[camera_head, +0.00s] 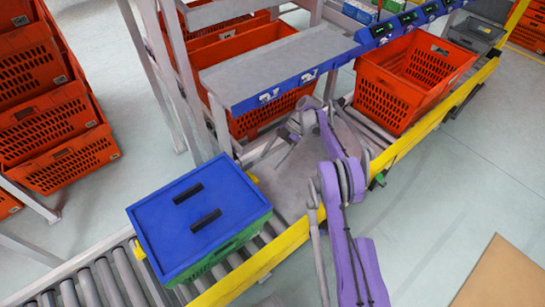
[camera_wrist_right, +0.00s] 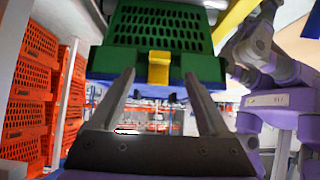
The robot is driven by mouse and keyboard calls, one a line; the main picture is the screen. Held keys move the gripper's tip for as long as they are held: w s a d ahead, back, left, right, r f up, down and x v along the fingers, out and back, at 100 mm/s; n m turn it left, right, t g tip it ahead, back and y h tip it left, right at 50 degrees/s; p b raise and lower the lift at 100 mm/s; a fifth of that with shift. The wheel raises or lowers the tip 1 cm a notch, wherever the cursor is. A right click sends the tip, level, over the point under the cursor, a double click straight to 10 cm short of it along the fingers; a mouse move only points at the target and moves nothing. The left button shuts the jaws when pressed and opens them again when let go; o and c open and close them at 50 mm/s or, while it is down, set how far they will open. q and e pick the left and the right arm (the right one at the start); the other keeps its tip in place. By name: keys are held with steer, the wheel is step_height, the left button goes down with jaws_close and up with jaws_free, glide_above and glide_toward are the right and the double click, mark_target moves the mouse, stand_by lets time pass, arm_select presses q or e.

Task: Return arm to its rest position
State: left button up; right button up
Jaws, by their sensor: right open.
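My right arm, purple and grey, reaches up from the bottom of the head view over the conveyor. Its gripper (camera_head: 264,152) is above the grey rail area, just beyond the far right side of a green crate with a blue lid (camera_head: 166,226). In the right wrist view the gripper (camera_wrist_right: 159,77) has its two grey fingers spread, with nothing held between them. The green crate (camera_wrist_right: 160,28) is ahead of the fingers, a yellow clip (camera_wrist_right: 159,69) on its near side between the fingertips. I cannot tell whether they touch. My left gripper is not in view.
The crate sits on the roller conveyor (camera_head: 92,285), which has a yellow edge rail (camera_head: 240,278). An empty orange tote (camera_head: 430,70) stands farther along. A grey shelf (camera_head: 280,65) overhangs the far side. Orange totes (camera_head: 45,125) are stacked at left. Open floor (camera_head: 445,180) lies at right.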

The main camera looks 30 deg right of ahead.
steer(key=s+a+r+m+t+h, duration=0.1)
steer(key=s+a+r+m+h, duration=0.2)
steer(key=s+a+r+m, duration=0.25)
steer(key=s+a+r+m+h, duration=0.2)
steer(key=s+a+r+m, duration=0.15)
steer(key=a+r, duration=0.4)
steer(key=s+a+f+m+t+h, duration=0.1)
steer(key=s+a+m+t+h, duration=0.3)
steer(key=s, duration=0.7)
steer(key=s+a+f+m+h, duration=0.15)
steer(key=s+m, duration=0.45)
steer(key=s, duration=0.6)
arm_select(q)
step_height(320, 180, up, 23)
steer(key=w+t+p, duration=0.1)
steer(key=p, duration=1.9)
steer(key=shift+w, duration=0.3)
arm_select(e)
step_height(320, 180, up, 24)
steer(key=w+t, duration=0.1)
steer(key=shift+w+a+f+y, duration=0.25)
steer(key=shift+w+a+y, duration=0.1)
